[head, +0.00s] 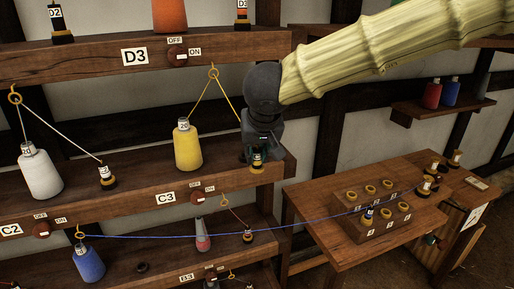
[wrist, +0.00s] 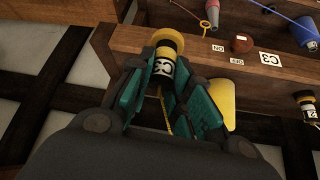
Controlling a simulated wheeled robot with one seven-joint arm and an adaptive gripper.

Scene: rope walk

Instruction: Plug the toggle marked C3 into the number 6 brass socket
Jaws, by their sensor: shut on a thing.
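My gripper (head: 260,150) is shut on the C3 toggle (wrist: 164,68), a dark peg with a white label and a yellow end. The toggle also shows in the head view (head: 257,159), at the right end of the middle shelf; I cannot tell whether it touches the shelf. A yellow thread runs from it through a ring (head: 213,73) to the yellow spool (head: 187,147). The socket block (head: 352,231) stands on the table to the right, with two rows of brass sockets. Its numbers are too small to read surely. A blue-threaded toggle (head: 368,213) sits in its front-left socket.
A blue thread (head: 200,236) stretches low from the blue spool (head: 87,261) to the block. The table's front-left is clear.

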